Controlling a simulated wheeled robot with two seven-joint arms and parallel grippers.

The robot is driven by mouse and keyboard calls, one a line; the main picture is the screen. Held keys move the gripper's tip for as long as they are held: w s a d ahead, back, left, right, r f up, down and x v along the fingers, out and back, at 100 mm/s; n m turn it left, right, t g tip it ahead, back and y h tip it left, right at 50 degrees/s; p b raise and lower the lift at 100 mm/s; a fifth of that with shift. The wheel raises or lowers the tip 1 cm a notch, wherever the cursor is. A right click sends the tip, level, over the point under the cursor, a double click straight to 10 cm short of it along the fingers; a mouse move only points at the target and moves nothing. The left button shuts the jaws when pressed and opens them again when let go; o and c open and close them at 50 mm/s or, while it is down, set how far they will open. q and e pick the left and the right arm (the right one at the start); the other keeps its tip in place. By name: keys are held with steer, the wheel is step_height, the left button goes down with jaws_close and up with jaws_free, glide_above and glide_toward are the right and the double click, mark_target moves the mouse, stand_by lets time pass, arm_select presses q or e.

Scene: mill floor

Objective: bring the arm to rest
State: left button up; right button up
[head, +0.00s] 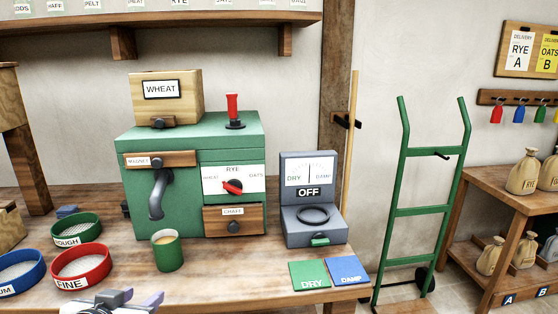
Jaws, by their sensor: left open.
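My left gripper (134,298) shows at the bottom edge of the head view, partly cut off by the frame. It is open, with nothing seen between its fingers. It is in front of the red-rimmed FINE sieve (82,266) and the green mug (167,251), which holds something pale. My right gripper is not in view.
The green mill machine (160,137) stands behind, with a WHEAT box (165,98) on top. More sieves are at left. A grey tester (309,215) reading OFF and DRY (310,274) and DAMP (347,270) cards are at right. A green hand truck (418,212) stands beyond.

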arm_select(q)
steer(key=s+d+f+m+g, duration=0.1)
steer(key=s+d+f+g, duration=0.15)
steer(key=s+f, duration=0.5)
steer(key=s+d+f+g+h, duration=0.1)
steer(key=s+f+g, duration=0.25)
steer(key=s, duration=0.75)
steer(key=s+d+f+m+g, duration=0.1)
steer(key=s+f+g, duration=0.1)
steer(key=s+f, duration=0.6)
steer(key=w+d+f+t+h+p, duration=0.2)
steer(key=w+d+f+t, duration=0.1)
steer(key=d+f, duration=0.4)
steer(key=shift+f+t, duration=0.15)
steer(key=shift+t, duration=0.75)
